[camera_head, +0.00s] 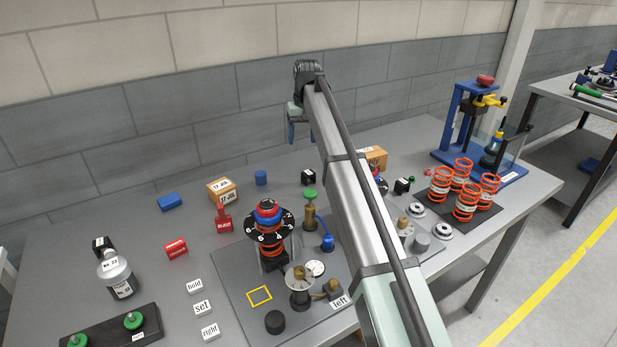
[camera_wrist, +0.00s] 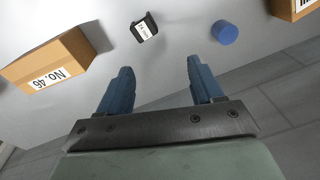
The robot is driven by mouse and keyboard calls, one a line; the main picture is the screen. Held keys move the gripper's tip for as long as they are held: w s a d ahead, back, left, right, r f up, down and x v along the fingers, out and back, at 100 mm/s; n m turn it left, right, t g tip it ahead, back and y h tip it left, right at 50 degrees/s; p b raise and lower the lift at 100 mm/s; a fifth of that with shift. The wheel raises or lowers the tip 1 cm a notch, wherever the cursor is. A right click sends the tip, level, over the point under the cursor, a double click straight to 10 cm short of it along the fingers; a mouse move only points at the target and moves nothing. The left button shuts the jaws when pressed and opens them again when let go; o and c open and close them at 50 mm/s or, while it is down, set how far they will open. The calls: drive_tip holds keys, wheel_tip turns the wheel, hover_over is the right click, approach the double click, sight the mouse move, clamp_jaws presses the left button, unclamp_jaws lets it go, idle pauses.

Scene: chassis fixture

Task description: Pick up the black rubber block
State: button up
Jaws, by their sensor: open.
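A small black block with a white label (camera_head: 308,177) stands on the bench behind the fixture; it also shows in the wrist view (camera_wrist: 145,27). Two other black labelled blocks are near the green knob at right (camera_head: 401,186) and at the far left (camera_head: 102,244). A plain black round piece (camera_head: 275,322) lies on the grey plate. I cannot tell from the labels which is rubber. My gripper (camera_head: 300,137) is raised near the wall, its blue fingers apart and empty. In the wrist view the labelled block lies beyond the fingertips (camera_wrist: 157,80), not between them.
A blue cylinder (camera_head: 261,177) and cardboard boxes (camera_head: 222,191) (camera_head: 376,157) stand near the block. The fixture with a numbered black disc (camera_head: 270,222), a green-topped brass part (camera_head: 310,210) and orange springs (camera_head: 467,205) stand nearer. The wall (camera_head: 200,110) is close behind.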

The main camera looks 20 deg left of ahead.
sight(307, 173)
drive_tip(key=f+m, duration=0.4)
drive_tip(key=d+f+m, duration=0.1)
drive_tip(key=f+m, duration=0.4)
drive_tip(key=f+m+h, duration=0.1)
drive_tip(key=f+m, duration=0.4)
drive_tip(key=shift+s+d, duration=0.25)
drive_tip(key=shift+d, duration=0.1)
drive_tip(key=c, duration=1.1)
drive_tip(key=shift+o, duration=0.2)
drive_tip(key=shift+r, duration=0.1)
